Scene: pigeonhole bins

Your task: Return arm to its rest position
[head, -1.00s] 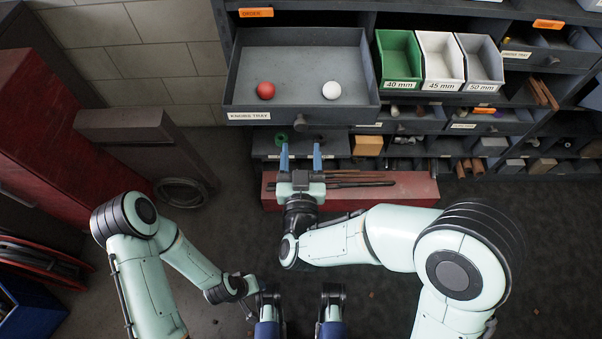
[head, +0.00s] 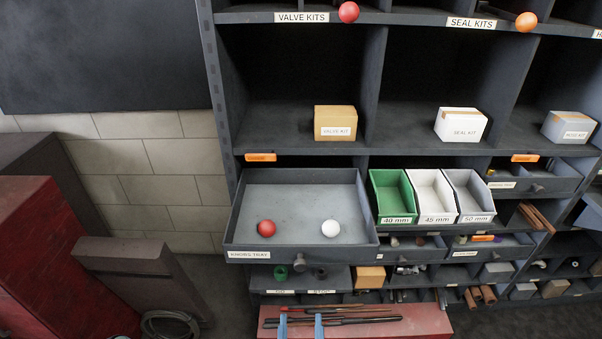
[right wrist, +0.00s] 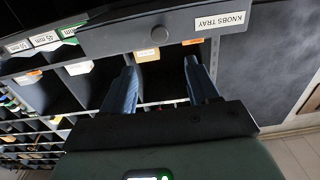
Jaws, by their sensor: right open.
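My right gripper (head: 301,326) shows at the bottom edge of the head view, only its two blue fingers in frame. They are apart with nothing between them. A red knob (head: 266,228) and a white knob (head: 331,229) lie in the tray. My left gripper is out of view.
A red chest (head: 430,320) with dark rods on top lies by the right fingers. Green, white and grey bins (head: 390,200) stand right of the tray. A valve kit box (head: 335,122) and a seal kit box (head: 460,125) sit above. A red cabinet (head: 60,260) stands left.

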